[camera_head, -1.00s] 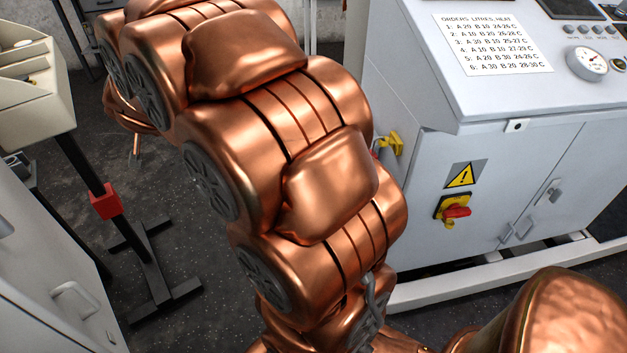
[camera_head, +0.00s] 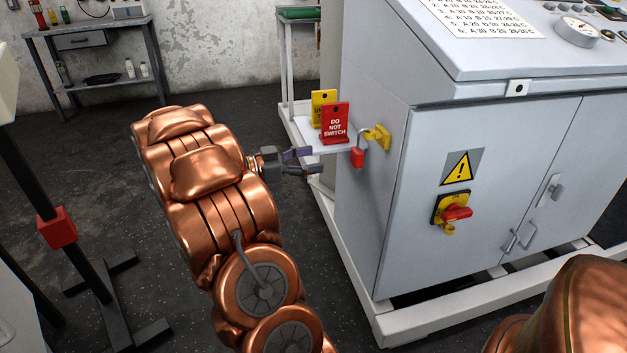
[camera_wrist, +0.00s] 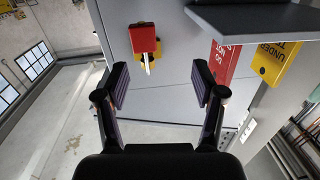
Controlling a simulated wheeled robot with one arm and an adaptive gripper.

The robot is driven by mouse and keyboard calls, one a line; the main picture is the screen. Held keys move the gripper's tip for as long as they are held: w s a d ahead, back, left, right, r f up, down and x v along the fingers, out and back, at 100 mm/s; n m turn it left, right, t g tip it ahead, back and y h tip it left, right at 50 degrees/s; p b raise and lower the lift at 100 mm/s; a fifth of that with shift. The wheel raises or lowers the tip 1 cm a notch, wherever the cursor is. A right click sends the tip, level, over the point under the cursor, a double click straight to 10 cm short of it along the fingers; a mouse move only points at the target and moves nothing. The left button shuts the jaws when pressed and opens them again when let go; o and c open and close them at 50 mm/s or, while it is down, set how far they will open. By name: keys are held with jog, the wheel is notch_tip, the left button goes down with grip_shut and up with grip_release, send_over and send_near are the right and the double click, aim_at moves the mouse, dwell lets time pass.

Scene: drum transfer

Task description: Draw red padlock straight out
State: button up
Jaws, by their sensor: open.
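The red padlock (camera_head: 357,158) hangs by its shackle at the yellow bracket (camera_head: 379,137) on the cabinet's left side. In the wrist view the padlock (camera_wrist: 145,39) appears above the gap between the fingers, with the yellow bracket (camera_wrist: 150,72) behind it. My gripper (camera_head: 314,160) is left of the padlock in the head view, beside the small shelf. In the wrist view my gripper (camera_wrist: 161,85) is open and empty, its two dark ridged pads well apart. The padlock is not between the pads.
A small shelf (camera_head: 312,136) holds a red DO NOT SWITCH tag (camera_head: 335,122) and a yellow tag (camera_head: 321,98), close to my gripper. The grey cabinet (camera_head: 400,200) has a red and yellow switch (camera_head: 455,211) on its front. Open floor lies left of the cabinet.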

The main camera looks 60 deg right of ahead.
aim_at(353, 160)
jog(key=shift+m+g+y, duration=0.3)
jog(key=shift+g+y, duration=0.1)
jog(key=shift+g, duration=0.3)
jog(key=shift+s+d+f+b, duration=0.15)
jog(key=shift+s+d+b, duration=0.35)
jog(key=shift+s, duration=0.55)
jog(key=shift+s+d+f+b, duration=0.15)
jog(key=shift+s+d+b, duration=0.2)
jog(key=shift+s+d, duration=0.55)
jog(key=shift+s+d+f+b, duration=0.15)
jog(key=shift+s+d+b, duration=0.25)
jog(key=shift+s, duration=0.85)
jog(key=shift+p+x, duration=0.65)
jog(key=shift+x, duration=1.65)
jog(key=c, duration=1.2)
